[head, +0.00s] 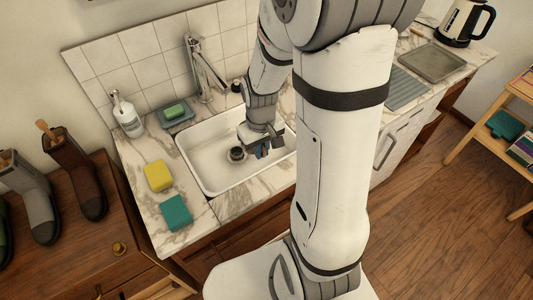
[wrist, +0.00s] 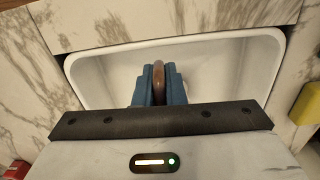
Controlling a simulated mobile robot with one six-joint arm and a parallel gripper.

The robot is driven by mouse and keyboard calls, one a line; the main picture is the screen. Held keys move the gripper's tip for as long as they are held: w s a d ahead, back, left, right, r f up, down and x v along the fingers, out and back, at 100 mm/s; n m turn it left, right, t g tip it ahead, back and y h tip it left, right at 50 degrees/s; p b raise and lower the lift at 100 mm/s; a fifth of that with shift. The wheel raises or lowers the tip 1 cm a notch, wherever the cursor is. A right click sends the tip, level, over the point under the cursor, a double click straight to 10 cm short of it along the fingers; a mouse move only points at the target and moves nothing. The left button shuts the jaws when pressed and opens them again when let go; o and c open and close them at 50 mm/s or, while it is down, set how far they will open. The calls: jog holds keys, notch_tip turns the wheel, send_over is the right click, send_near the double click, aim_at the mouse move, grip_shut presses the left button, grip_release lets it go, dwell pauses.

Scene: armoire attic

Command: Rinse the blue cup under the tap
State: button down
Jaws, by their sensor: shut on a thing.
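My gripper (head: 262,152) is down inside the white sink, toward its right side. In the wrist view its two blue fingers (wrist: 160,88) are shut on a narrow brown thing (wrist: 159,80), seen edge-on, whose full shape I cannot tell. I cannot make out a blue cup; the blue in the sink appears to be my fingers. The metal tap (head: 205,70) stands at the sink's back edge, behind and to the left of my gripper. The white sink (head: 205,176) also shows in the wrist view (wrist: 100,75). A dark round piece (head: 236,154) is on its floor.
A yellow sponge (head: 158,176) and a teal sponge (head: 176,212) lie on the marble counter left of the sink. A soap bottle (head: 127,116) and a dish with green soap (head: 175,112) stand at the back left. A kettle (head: 465,22) and tray (head: 432,62) are far right.

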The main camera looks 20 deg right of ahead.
jog(key=w+a+f, duration=0.1)
jog(key=w+a, duration=0.2)
jog(key=w, duration=0.5)
jog(key=shift+a+f+b, duration=0.2)
jog(key=shift+f+b, duration=0.2)
jog(key=shift+b, duration=0.05)
jog(key=shift+w+d, duration=0.1)
jog(key=shift+d, duration=0.05)
dwell(0.3)
jog(key=shift+w+d, duration=0.15)
jog(key=shift+d, duration=0.25)
jog(key=shift+a, duration=0.15)
jog(key=shift+s+a, duration=0.25)
jog(key=shift+a, duration=0.15)
jog(key=shift+w+d, duration=0.1)
jog(key=shift+d, duration=0.1)
jog(key=shift+w+d, duration=0.15)
jog(key=shift+d, duration=0.2)
dwell(0.4)
jog(key=shift+s+d+b, duration=0.2)
jog(key=shift+s+d, duration=0.35)
jog(key=shift+s, duration=0.7)
jog(key=shift+s+d+b, duration=0.15)
jog(key=shift+s+d, duration=0.35)
jog(key=shift+s, duration=0.7)
jog(key=shift+s+d+b, duration=0.2)
jog(key=shift+s+d, duration=0.35)
jog(key=shift+s, duration=0.7)
